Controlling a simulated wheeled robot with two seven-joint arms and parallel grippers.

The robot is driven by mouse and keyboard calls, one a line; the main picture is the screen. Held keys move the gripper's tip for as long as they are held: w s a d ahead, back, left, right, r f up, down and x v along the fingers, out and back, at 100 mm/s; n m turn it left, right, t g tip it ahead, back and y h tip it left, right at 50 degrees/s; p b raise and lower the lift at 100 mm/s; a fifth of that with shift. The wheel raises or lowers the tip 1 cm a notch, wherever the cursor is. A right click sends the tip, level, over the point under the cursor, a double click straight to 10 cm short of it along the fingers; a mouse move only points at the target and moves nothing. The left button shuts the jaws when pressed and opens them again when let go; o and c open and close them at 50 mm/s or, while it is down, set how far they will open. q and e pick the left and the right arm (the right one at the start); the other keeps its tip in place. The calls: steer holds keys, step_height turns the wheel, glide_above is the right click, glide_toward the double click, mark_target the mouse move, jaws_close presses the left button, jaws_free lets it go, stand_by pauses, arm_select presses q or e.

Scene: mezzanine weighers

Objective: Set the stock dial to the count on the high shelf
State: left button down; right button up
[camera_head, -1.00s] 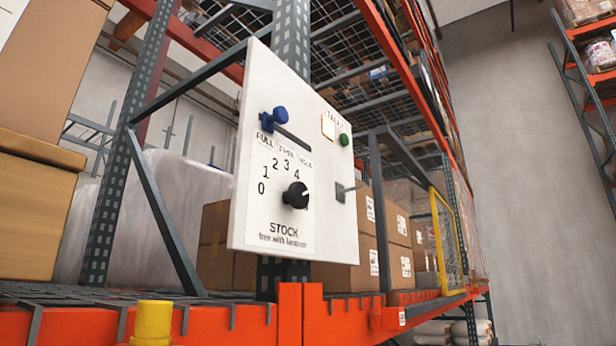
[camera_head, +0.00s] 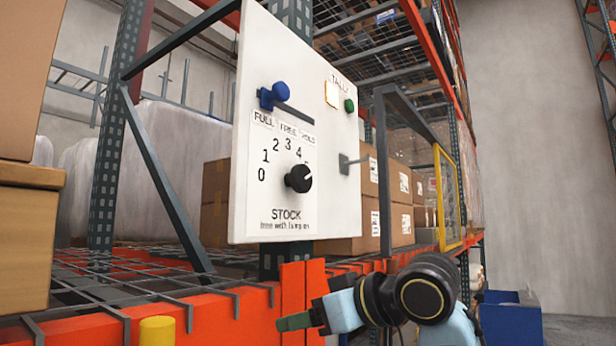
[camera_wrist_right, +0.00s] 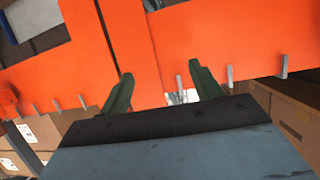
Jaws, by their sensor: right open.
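A white panel (camera_head: 335,215) hangs on the rack upright. Its black stock dial (camera_head: 298,178) sits on a printed scale whose visible numbers run from 0 to 4; a further number is mostly hidden behind the knob. The dial's white mark points to the upper right. Above it a blue-knobbed slider (camera_head: 280,94) stands at the left end of its slot, over FULL. My right gripper (camera_head: 294,323) is below the panel, before the orange beam, apart from the dial. In the right wrist view its two green fingers (camera_wrist_right: 160,92) are spread and empty. My left gripper is out of view.
A pale square marked TALLY (camera_head: 332,94) and a green button (camera_head: 349,105) are at the panel's upper right. A grey lever (camera_head: 352,163) juts from its right side. The orange beam (camera_head: 80,322) and a yellow post (camera_head: 157,331) lie below. Cartons (camera_head: 396,190) stand behind.

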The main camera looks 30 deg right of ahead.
steer(key=s+d+r+t, duration=0.2)
steer(key=s+r, duration=0.3)
steer(key=r, duration=0.7)
steer(key=n+t+y, duration=0.1)
steer(key=y, duration=0.2)
glide_toward(305, 180)
steer(key=p+x, duration=0.4)
steer(key=x, duration=0.4)
steer(key=shift+w+a+h, duration=0.25)
steer(key=shift+w+h, duration=0.05)
steer(key=shift+w, duration=0.35)
steer(key=shift+c, duration=0.4)
steer(key=c, duration=0.9)
